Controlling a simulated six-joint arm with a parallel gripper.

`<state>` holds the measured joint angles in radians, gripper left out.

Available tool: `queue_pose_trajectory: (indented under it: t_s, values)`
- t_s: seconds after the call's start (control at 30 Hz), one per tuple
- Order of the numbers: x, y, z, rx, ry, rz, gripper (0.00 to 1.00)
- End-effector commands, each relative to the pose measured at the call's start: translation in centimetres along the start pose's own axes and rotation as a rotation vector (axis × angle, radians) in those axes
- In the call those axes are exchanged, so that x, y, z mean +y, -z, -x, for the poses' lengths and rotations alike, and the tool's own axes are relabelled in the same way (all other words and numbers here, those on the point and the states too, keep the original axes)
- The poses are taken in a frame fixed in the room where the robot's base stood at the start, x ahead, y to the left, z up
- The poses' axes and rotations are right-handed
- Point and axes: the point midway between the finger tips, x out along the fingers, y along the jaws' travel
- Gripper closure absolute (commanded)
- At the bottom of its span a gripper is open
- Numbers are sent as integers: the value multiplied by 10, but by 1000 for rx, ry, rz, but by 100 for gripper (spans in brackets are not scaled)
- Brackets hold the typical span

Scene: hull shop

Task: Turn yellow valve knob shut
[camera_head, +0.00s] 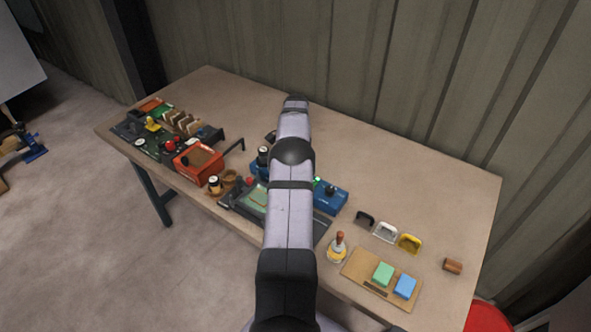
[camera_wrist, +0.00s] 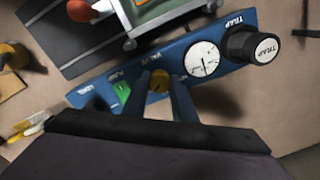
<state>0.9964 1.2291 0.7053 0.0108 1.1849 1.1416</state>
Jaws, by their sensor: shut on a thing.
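In the wrist view the yellow valve knob (camera_wrist: 158,82) sits on a blue panel (camera_wrist: 222,72) below the label VALVE. My gripper (camera_wrist: 160,88) is shut on the knob, with one finger on each side of it. The knob's pointer or mark cannot be made out. In the head view my arm hides the knob and my gripper; part of the blue panel (camera_head: 331,197) shows to the right of the arm.
A white gauge (camera_wrist: 203,61), a black TRAP knob (camera_wrist: 252,46) and a green pump switch (camera_wrist: 121,90) flank the valve knob. The table's back is mostly clear.

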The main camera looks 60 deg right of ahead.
Motion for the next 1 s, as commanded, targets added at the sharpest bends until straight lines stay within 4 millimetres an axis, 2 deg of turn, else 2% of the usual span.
queue_pose_trajectory:
  t_s: [0.37,1.0]
  values:
    - [0,1,-1,-3,0,131,98]
    - [-1,1,0,-17,1,701,98]
